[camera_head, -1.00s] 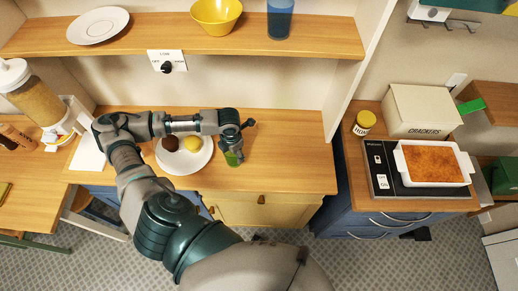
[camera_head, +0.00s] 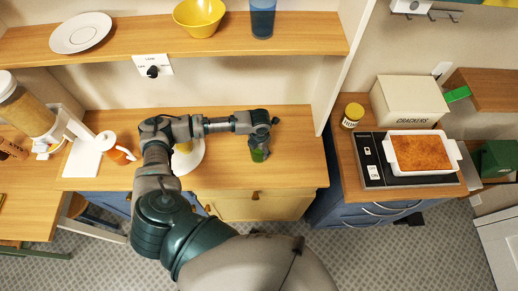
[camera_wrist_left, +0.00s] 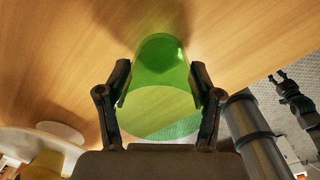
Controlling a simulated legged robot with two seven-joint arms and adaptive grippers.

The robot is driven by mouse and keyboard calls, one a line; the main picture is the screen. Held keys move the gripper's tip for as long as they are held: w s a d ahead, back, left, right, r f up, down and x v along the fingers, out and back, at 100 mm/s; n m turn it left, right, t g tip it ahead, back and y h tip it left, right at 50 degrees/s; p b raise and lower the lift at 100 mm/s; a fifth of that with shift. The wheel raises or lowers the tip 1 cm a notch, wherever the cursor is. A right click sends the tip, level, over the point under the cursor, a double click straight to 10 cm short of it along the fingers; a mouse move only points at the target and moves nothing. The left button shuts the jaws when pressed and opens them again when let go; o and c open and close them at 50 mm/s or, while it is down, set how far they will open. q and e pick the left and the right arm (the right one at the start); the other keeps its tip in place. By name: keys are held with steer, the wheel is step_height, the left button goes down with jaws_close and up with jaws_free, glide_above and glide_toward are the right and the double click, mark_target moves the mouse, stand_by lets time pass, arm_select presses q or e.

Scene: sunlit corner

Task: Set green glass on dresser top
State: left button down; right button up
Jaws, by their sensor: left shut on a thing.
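My left gripper (camera_head: 261,143) is shut on the green glass (camera_head: 259,155), which hangs below the fingers in the head view. In the left wrist view the see-through green glass (camera_wrist_left: 158,75) sits between the two dark fingers (camera_wrist_left: 160,105). The glass is over the front right part of the wooden dresser top (camera_head: 300,150), above yellow and blue fronts. I cannot tell whether its base touches the wood. A dark jointed part at the right of the left wrist view may be my right gripper (camera_wrist_left: 293,98); its jaws are unclear.
A white plate (camera_head: 196,160) lies left of the glass, partly hidden by my arm. A white bottle with orange (camera_head: 112,145) stands further left. A shelf (camera_head: 200,45) runs above. Bare wood lies right of the glass, up to a white upright panel (camera_head: 345,60).

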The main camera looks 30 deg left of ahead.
arm_select(q)
steer(key=shift+c, duration=2.4)
jaws_free()
steer(key=o, duration=0.3)
steer(key=shift+s+d, duration=0.1)
steer(key=shift+d, duration=0.3)
steer(key=shift+r, duration=0.15)
steer(key=shift+r, duration=0.35)
step_height(320, 180, up, 11)
steer(key=shift+b, duration=0.35)
